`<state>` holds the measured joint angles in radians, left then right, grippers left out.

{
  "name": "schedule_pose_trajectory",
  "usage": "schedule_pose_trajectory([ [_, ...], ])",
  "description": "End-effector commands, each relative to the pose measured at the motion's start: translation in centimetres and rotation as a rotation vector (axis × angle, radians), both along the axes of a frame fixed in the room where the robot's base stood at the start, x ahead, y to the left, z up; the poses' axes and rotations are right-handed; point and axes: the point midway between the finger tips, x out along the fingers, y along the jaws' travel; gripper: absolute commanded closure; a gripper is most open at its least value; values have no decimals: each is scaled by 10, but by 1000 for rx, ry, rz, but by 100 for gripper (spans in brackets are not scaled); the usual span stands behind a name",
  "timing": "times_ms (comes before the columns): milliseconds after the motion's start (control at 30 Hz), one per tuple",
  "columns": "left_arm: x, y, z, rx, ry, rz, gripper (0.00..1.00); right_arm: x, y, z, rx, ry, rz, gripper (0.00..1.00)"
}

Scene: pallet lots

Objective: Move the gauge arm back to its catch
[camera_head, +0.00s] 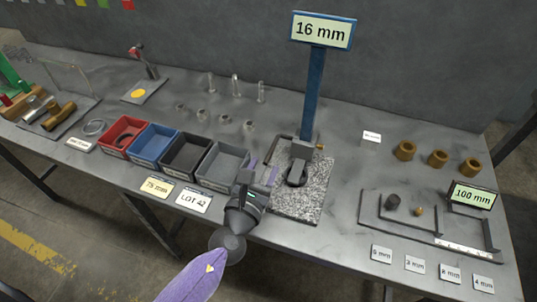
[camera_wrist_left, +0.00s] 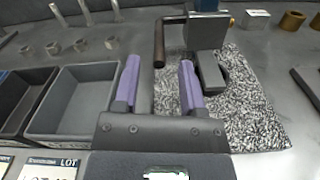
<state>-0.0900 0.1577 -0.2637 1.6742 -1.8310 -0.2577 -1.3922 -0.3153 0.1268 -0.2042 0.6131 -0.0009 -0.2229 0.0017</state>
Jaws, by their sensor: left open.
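The gauge stand has a speckled granite base (camera_head: 300,203), a blue column (camera_head: 314,95) and a "16 mm" sign (camera_head: 322,31). A dark bent bar, which looks like the gauge arm (camera_head: 270,151), reaches out left from the column's grey block (camera_head: 301,150). In the left wrist view the arm (camera_wrist_left: 159,48) shows a bend, and its near end points toward me. My left gripper (camera_head: 263,174) is open and empty beside the base's left edge. Its purple fingers (camera_wrist_left: 158,78) stand either side of the arm's line, the arm apparently beyond them. I cannot make out the catch. My right gripper is out of view.
Red (camera_head: 122,136), blue (camera_head: 153,145), black (camera_head: 186,155) and grey (camera_head: 221,167) bins stand left of my gripper. Small posts (camera_head: 236,88) stand behind. Brass rings (camera_head: 438,159) and a dark frame (camera_head: 428,225) lie right. Bare table separates the stand from the frame.

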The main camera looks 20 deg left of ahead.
Motion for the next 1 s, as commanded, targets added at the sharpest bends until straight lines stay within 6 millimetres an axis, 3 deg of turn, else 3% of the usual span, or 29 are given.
schedule_pose_trajectory([
  [200, 34, -1, -1, -4, 0, 2, 47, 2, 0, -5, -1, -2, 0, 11],
  [533, 41, -1, 0, -4, 0, 2, 47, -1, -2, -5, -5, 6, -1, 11],
  [567, 41, -1, 0, -4, 1, 2, 49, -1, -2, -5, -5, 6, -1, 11],
  [800, 41, -1, 0, -5, 1, 2, 100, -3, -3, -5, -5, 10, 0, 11],
  [1000, 41, -1, 0, -5, 1, 2, 100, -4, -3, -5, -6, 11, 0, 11],
])
